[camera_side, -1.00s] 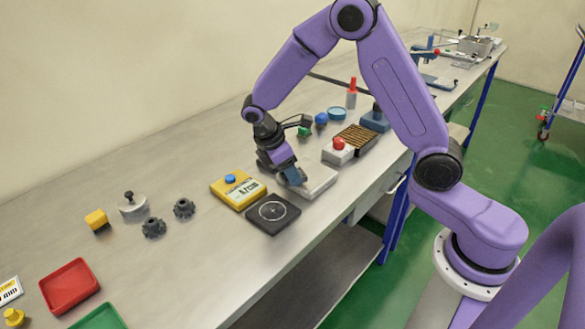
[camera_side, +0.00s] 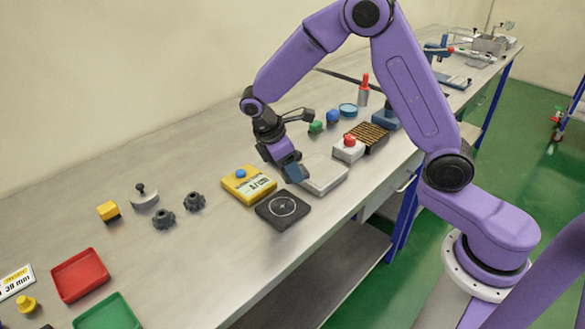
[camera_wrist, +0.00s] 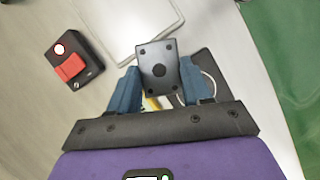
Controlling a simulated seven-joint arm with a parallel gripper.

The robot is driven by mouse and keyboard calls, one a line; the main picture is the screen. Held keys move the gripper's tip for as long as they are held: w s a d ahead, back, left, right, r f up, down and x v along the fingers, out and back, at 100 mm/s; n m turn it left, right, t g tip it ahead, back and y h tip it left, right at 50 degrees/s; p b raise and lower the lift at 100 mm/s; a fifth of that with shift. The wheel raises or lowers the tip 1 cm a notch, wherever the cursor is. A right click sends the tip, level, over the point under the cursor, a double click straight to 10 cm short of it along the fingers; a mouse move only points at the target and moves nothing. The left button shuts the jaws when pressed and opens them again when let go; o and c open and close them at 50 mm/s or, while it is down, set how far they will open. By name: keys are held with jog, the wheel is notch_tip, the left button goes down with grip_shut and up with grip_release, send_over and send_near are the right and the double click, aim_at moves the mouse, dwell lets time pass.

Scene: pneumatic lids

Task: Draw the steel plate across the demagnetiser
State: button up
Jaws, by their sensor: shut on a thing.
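My gripper (camera_wrist: 157,88) is shut on a small dark plate with a central hole and corner holes, which I take for the steel plate (camera_wrist: 157,66); it sits between the two blue fingers. In the side view my gripper (camera_side: 296,172) is low over the bench, at the left end of a flat pale grey slab (camera_side: 326,178). The plate is hard to make out there. A black square pad with a white ring (camera_side: 283,208) lies just left of and below the gripper. Neither slab nor pad carries a readable label, so I cannot tell which is the demagnetiser.
A yellow meter with a display (camera_side: 248,185) lies beside the pad. A box with a red button (camera_side: 348,147) stands beyond the slab. The wrist view shows a dark box with a red switch (camera_wrist: 70,67). Trays (camera_side: 80,275) lie far left. The bench's front edge is close.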

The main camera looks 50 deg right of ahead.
jog(key=shift+a+r, duration=0.1)
jog(key=shift+r, duration=1.9)
jog(key=shift+r, duration=0.1)
